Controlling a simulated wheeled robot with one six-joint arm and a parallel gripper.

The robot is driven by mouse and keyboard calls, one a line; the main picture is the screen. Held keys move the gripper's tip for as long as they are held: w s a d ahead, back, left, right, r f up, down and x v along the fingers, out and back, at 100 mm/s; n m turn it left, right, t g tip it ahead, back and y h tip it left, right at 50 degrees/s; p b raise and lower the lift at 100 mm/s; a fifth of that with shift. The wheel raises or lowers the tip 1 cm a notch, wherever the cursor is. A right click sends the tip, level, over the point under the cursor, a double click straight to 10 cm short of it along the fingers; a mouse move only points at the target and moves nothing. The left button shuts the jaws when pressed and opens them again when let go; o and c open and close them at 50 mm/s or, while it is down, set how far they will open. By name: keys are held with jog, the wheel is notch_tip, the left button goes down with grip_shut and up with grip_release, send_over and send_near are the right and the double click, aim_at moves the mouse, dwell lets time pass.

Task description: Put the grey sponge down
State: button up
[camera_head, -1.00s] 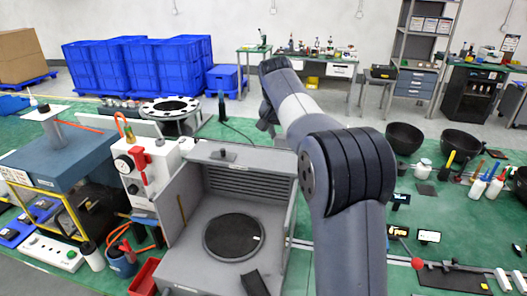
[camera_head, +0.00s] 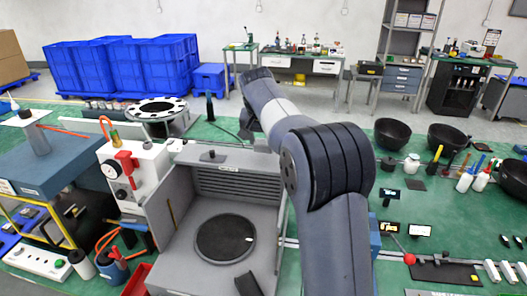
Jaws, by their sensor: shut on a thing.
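My arm reaches up from the bottom centre and away over the bench in the head view. Its far end bends down behind the grey open-fronted box, and my gripper is hidden there. I cannot make out the grey sponge in the head view.
The grey box (camera_head: 168,205) with a dark round plate (camera_head: 224,239) stands left of my arm. A white instrument (camera_head: 133,175) stands beside it. Black bowls (camera_head: 392,134) and bottles (camera_head: 465,180) stand at the right. Some green bench (camera_head: 350,118) is clear behind.

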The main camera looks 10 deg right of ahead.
aim_at(263, 151)
jog(key=shift+f+p, duration=0.55)
jog(key=shift+f, duration=1.45)
jog(key=o, duration=0.9)
jog(key=shift+f+b, duration=0.2)
jog(key=shift+b, duration=0.15)
jog(key=b+v, duration=0.1)
jog(key=v, duration=0.4)
jog(key=b+v, duration=0.1)
jog(key=v, duration=0.4)
jog(key=shift+s+d+r, duration=0.15)
jog(key=shift+s+r, duration=0.15)
jog(key=shift+r, duration=0.05)
jog(key=shift+f, duration=0.1)
